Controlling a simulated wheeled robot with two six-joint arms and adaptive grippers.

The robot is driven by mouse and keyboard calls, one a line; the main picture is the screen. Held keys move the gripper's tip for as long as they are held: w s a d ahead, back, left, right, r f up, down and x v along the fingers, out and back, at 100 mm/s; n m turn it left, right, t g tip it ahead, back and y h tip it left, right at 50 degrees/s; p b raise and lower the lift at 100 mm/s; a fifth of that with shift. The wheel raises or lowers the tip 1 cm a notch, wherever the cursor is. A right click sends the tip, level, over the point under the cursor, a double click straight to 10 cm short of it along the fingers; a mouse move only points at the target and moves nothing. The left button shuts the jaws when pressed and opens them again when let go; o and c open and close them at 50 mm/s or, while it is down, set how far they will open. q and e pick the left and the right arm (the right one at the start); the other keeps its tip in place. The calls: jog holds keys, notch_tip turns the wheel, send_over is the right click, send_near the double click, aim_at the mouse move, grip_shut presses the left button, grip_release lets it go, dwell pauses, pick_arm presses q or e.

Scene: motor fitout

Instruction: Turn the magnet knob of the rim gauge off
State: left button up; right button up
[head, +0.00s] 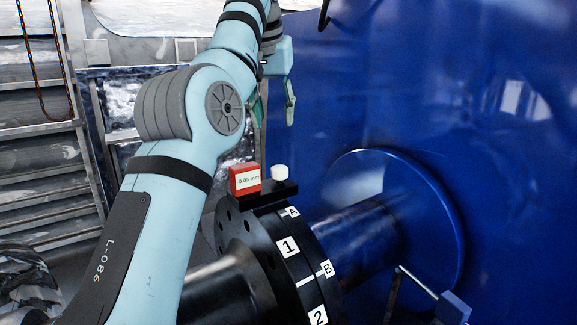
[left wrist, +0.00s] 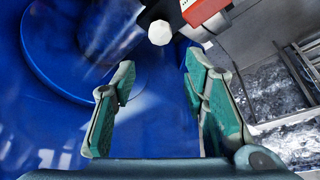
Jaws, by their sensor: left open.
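The rim gauge (head: 245,180) is a red block with a small display reading about 0.05 mm, on a black base (head: 262,196) atop the coupling flange. The white magnet knob (head: 280,172) stands on the base just right of the red block. In the left wrist view the knob (left wrist: 160,32) is at the top, with the red block (left wrist: 203,10) beside it. My left gripper (head: 272,103) is above and beyond the gauge in the head view. Its fingers (left wrist: 157,100) are spread, empty, and apart from the knob. My right gripper does not show.
The dark coupling (head: 289,262) carries labels 1, 2, A and B. A blue shaft (head: 360,235) runs to the large blue housing (head: 480,130) at right. A blue-ended bar (head: 452,308) is at lower right. Metal steps (head: 40,170) stand at left.

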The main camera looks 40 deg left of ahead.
aim_at(279, 167)
pick_arm(q)
jog(key=b+x, duration=0.5)
jog(key=x, duration=0.8)
jog(key=shift+a+f+b, duration=0.1)
jog(key=shift+f+b, duration=0.15)
jog(key=shift+b, duration=0.15)
jog(key=shift+w+a+f, duration=0.1)
jog(key=shift+w+f, duration=0.05)
jog(key=shift+f, duration=0.2)
jog(key=shift+r, duration=0.1)
jog(key=c, duration=0.9)
